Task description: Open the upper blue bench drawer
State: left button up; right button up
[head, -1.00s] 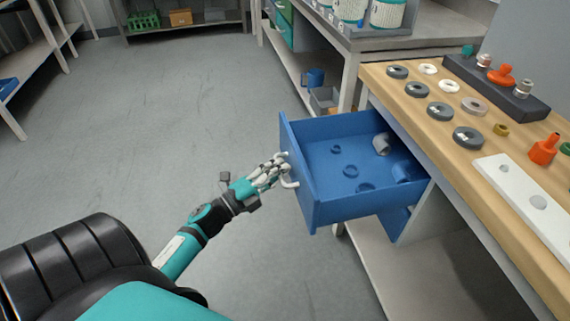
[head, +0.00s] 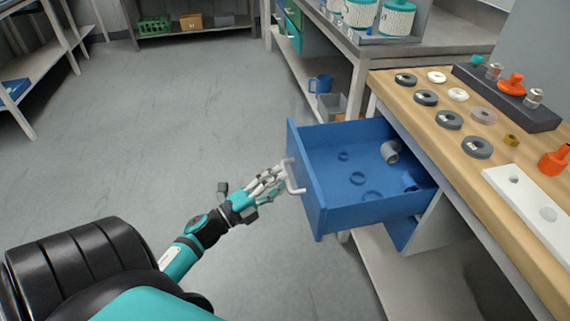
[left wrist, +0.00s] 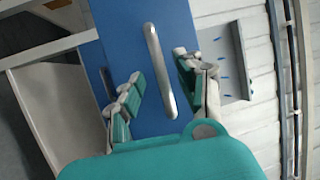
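The upper blue bench drawer (head: 370,207) stands pulled well out from under the wooden-topped bench. Its pale bar handle (head: 294,180) is on the front panel, and loose rings and grey fittings lie inside. My left gripper (head: 277,177) is at the handle. In the left wrist view, its two padded fingers (left wrist: 159,82) are spread apart, with the metal handle (left wrist: 157,65) showing in the gap against the blue drawer front (left wrist: 125,35). Neither finger visibly presses on the bar. My right gripper is not in view.
The wooden bench top (head: 405,113) holds rings, a dark fitting rack (head: 525,112) and a white plate (head: 530,200). A blue panel (head: 402,230) shows below the open drawer. A blue mug (head: 320,84) and grey bin sit on a shelf behind. The floor to the left is clear.

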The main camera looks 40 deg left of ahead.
pick_arm(q)
jog(key=v, duration=0.9)
jog(key=shift+s, duration=0.25)
